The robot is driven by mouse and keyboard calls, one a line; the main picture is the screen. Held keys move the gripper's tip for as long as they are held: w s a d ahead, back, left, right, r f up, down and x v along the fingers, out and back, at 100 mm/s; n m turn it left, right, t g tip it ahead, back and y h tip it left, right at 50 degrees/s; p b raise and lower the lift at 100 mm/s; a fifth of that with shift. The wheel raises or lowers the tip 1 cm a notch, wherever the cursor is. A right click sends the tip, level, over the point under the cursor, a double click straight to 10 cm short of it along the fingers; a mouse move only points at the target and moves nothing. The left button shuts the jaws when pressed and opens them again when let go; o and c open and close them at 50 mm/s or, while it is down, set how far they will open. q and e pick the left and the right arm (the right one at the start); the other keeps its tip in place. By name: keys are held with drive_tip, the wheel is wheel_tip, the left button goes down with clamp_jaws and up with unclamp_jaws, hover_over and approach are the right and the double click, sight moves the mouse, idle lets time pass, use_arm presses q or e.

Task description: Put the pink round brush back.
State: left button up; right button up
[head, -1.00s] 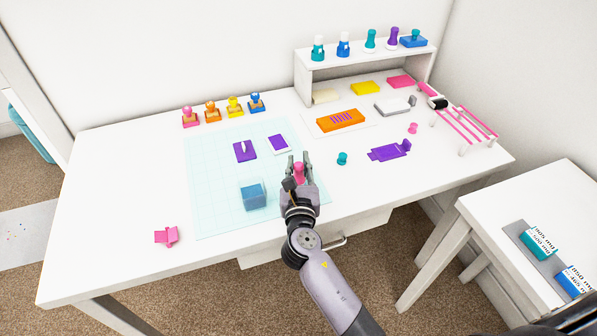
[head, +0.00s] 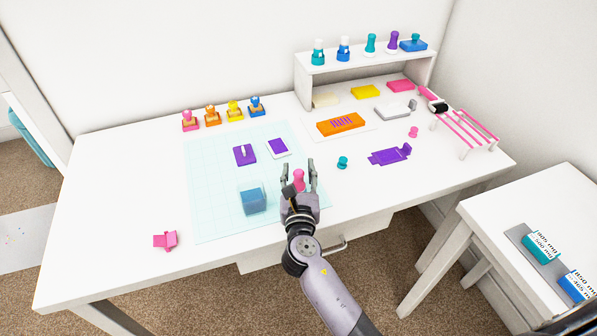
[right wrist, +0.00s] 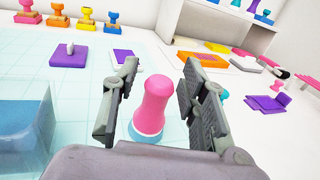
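The pink round brush (head: 298,179) stands upright near the right edge of the cutting mat (head: 215,214). In the right wrist view the brush (right wrist: 152,103) has a pink handle, a white band and a bluish lower edge. My right gripper (head: 298,169) is open around it, one finger on each side. In the right wrist view gaps show between the brush and both fingers (right wrist: 160,95). My left gripper is out of view.
A white shelf (head: 366,57) holds several bottles and brush-like items at the back. A blue translucent box (head: 252,198) stands left of my right gripper. Stamps (head: 212,117) line the back left. A pink striped rack (head: 470,130) is at the right.

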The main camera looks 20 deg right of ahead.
drive_tip(key=shift+r, duration=0.25)
drive_tip(key=p+v, duration=0.1)
drive_tip(key=v, duration=1.1)
